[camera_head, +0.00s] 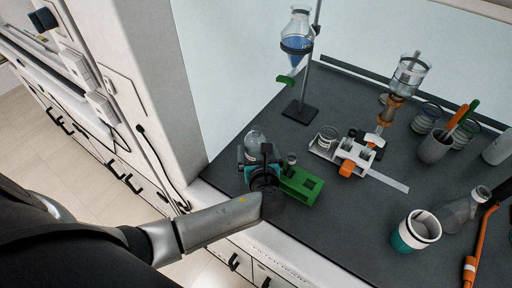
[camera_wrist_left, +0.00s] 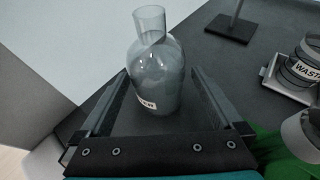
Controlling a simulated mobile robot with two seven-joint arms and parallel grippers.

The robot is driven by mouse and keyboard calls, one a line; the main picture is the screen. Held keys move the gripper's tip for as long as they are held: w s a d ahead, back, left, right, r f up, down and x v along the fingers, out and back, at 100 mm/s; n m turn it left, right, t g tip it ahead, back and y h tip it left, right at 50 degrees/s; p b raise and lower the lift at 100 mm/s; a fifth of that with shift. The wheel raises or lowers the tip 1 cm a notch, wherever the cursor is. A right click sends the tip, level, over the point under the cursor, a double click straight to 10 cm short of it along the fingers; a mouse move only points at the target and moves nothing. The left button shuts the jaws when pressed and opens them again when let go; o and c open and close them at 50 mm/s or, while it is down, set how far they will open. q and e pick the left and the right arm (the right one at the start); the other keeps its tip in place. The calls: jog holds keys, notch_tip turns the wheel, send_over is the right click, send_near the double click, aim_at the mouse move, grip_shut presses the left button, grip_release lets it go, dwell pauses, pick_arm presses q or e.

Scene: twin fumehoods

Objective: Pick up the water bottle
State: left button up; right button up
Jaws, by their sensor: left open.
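The water bottle (camera_wrist_left: 158,75) is clear glass with a narrow neck and a white label only partly legible. It stands upright on the dark bench in the left wrist view. In the head view the bottle (camera_head: 255,137) shows just beyond my left gripper (camera_head: 257,152), partly hidden by it. My left gripper (camera_wrist_left: 157,100) is open, with one finger on each side of the bottle's lower body. I cannot tell whether either finger touches the glass. My right gripper is not in view.
A green block (camera_head: 300,184) lies close right of my left gripper. A stand (camera_head: 300,112) holding a blue-filled funnel is behind. A balance-like device (camera_head: 345,155) and a beaker labelled WASTE (camera_wrist_left: 304,62) are to the right. The hood wall (camera_head: 150,60) is left.

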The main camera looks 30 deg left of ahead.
pick_arm(q)
jog(key=shift+b+x, duration=0.5)
jog(key=shift+x, duration=1.85)
jog(key=shift+s+f, duration=0.1)
grip_shut()
